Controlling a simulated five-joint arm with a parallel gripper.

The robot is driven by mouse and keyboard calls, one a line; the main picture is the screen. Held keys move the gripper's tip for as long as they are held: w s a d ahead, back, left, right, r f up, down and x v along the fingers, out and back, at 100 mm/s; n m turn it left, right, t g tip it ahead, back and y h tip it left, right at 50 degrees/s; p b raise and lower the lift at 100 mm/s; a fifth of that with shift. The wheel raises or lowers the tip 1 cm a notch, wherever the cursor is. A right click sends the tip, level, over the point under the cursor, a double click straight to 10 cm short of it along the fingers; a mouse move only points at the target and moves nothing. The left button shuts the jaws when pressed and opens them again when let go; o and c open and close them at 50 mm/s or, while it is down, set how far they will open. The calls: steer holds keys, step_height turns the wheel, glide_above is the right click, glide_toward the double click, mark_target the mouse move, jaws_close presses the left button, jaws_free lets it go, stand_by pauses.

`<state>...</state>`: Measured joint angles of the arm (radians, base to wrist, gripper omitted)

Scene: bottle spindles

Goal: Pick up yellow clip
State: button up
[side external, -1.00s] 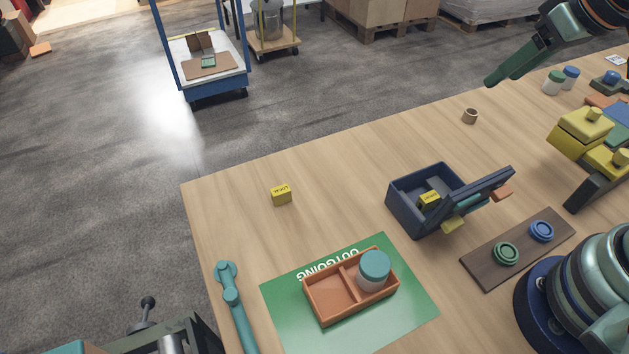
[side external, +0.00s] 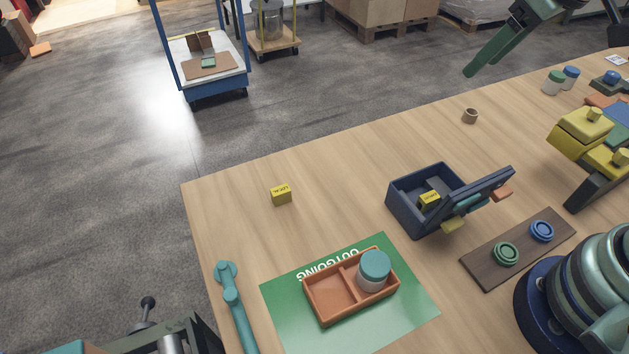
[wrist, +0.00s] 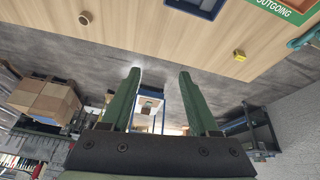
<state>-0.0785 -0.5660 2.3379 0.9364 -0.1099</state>
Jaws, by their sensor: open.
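No yellow piece is plainly marked as the clip. A small yellow tab (side external: 453,224) sits at the front of the open navy box (side external: 405,212), near teal and orange pieces by its raised lid. A yellow labelled block (side external: 429,201) lies inside the box, partly hidden by its walls. Another yellow block (side external: 281,195) with dark lettering stands alone on the table; it also shows in the wrist view (wrist: 239,55). My gripper (side external: 474,72) is at the top right, high above the table's far edge and apart from all these. Its green fingers (wrist: 157,78) are spread and empty.
An orange tray (side external: 322,311) holding a teal-lidded jar (side external: 373,268) sits on the green OUTGOING mat (side external: 410,310). A dark board (side external: 490,272) carries green and blue rings. Yellow stepped blocks (side external: 580,129) stand at right. The table between box and lone block is clear.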

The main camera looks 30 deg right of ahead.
steer(key=w+a+n+g, duration=0.2)
steer(key=w+a+n, duration=0.2)
steer(key=w+a, duration=0.25)
steer(key=n+g, duration=0.3)
steer(key=n, duration=0.9)
glide_above(280, 190)
step_height(280, 190, down, 13)
step_height(280, 190, down, 12)
steer(key=shift+f, duration=0.25)
jaws_close()
